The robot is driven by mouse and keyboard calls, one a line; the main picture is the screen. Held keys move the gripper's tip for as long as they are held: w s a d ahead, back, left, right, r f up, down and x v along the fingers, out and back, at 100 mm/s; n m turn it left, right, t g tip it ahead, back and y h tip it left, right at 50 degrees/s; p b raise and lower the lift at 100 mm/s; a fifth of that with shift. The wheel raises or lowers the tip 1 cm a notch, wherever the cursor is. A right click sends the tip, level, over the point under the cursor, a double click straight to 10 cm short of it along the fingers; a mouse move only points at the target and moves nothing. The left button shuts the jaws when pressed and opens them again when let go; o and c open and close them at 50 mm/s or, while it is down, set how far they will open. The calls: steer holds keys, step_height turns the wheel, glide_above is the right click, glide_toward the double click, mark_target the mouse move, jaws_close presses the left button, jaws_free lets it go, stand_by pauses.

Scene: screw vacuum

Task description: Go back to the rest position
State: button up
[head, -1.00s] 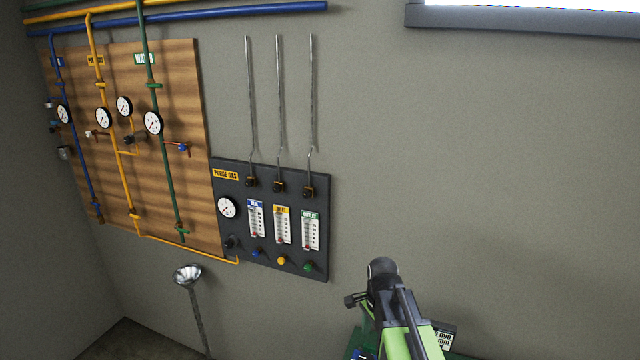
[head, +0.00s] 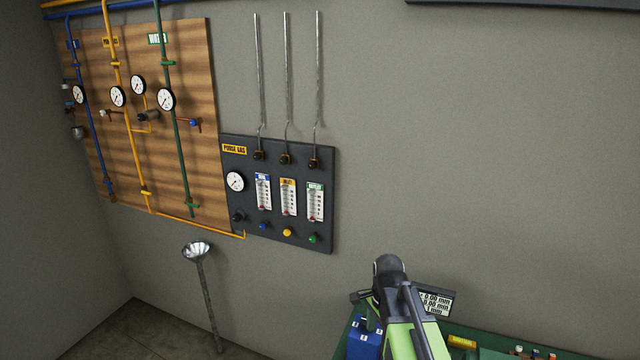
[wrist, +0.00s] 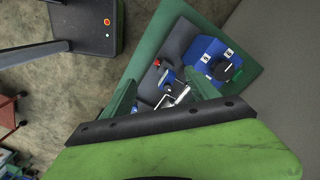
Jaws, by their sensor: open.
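My gripper (wrist: 163,95) is open in the wrist view, its two green fingers apart with nothing held between them. Beyond them is a green-edged bench (wrist: 245,77) with a dark mat. A blue device with a black knob (wrist: 212,63) sits on the bench, and a smaller blue and metal piece (wrist: 172,88) with a red part shows between the fingers. In the head view my green and black arm rises at the lower middle; the fingertips are not clear there. The blue device (head: 364,338) stands just left of the arm.
The purge gas panel (head: 278,230) and a wooden pipe board (head: 185,60) hang on the wall. A metal funnel on a pole (head: 197,251) stands at the left. A dark platform with a red button (wrist: 88,30) is on the floor.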

steer(key=s+f+n+b, duration=0.3)
steer(key=f+n+b, duration=0.3)
steer(key=f+b, duration=0.2)
steer(key=s+f+n+b, duration=0.2)
steer(key=f+n+b, duration=0.5)
steer(key=f+b, duration=0.2)
steer(key=shift+s+d+f+n, duration=0.15)
steer(key=shift+s+f+n, duration=0.2)
steer(key=shift+f, duration=0.55)
